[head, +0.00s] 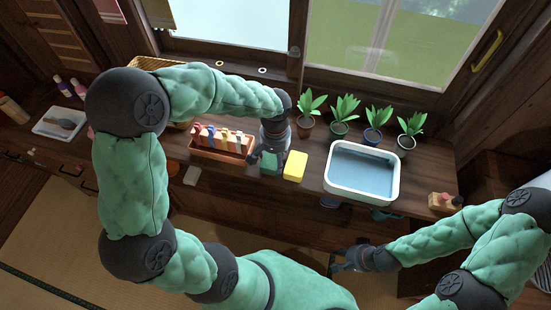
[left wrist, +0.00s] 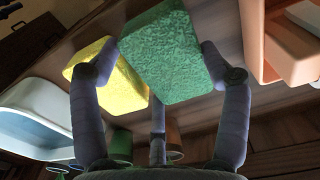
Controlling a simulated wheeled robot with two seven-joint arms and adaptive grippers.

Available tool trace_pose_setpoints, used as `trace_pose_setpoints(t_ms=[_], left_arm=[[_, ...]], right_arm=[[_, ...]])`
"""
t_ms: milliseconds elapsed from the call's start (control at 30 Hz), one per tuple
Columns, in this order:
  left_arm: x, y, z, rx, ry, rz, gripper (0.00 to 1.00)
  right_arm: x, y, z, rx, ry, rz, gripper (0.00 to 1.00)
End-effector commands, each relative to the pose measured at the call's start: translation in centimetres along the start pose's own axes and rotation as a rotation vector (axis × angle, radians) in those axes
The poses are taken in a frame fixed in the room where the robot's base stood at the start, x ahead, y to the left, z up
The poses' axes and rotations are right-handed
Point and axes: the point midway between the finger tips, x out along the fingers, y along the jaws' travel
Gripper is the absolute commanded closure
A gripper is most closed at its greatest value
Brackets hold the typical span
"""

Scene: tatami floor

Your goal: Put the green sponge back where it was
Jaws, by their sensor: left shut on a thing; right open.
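The green sponge (left wrist: 165,50) is held between the fingers of my left gripper (left wrist: 160,62), which is shut on it. In the head view the green sponge (head: 271,163) shows just below my left gripper (head: 265,155), over the wooden counter. A yellow sponge (head: 295,166) lies on the counter right beside it; it also shows behind the green sponge in the left wrist view (left wrist: 108,82). I cannot tell whether the green sponge touches the counter. My right gripper (head: 345,262) is open and empty, low in front of the counter.
An orange rack (head: 222,151) with several colored items stands left of the sponges. A white basin of water (head: 331,181) is to the right. Several potted plants (head: 345,117) line the window side. A white tray (head: 60,122) sits far left.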

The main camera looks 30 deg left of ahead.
Motion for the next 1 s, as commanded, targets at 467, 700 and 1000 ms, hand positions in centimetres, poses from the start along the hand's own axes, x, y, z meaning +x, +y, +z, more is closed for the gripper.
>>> trace_pose_setpoints(t_ms=[467, 700, 1000], left_arm=[[0.9, 0.0, 0.0, 0.001, 0.001, 0.001, 0.07], [0.9, 0.0, 0.0, 0.0, 0.001, 0.0, 0.0], [-0.2, 0.0, 0.0, 0.0, 0.003, 0.001, 0.0]], right_arm=[[0.4, 0.1, 0.0, 0.0, 0.0, 0.0, 0.59], [0.4, 0.1, 0.0, 0.0, 0.0, 0.0, 0.59], [-0.1, 0.0, 0.0, 0.0, 0.0, 0.0, 0.59]])
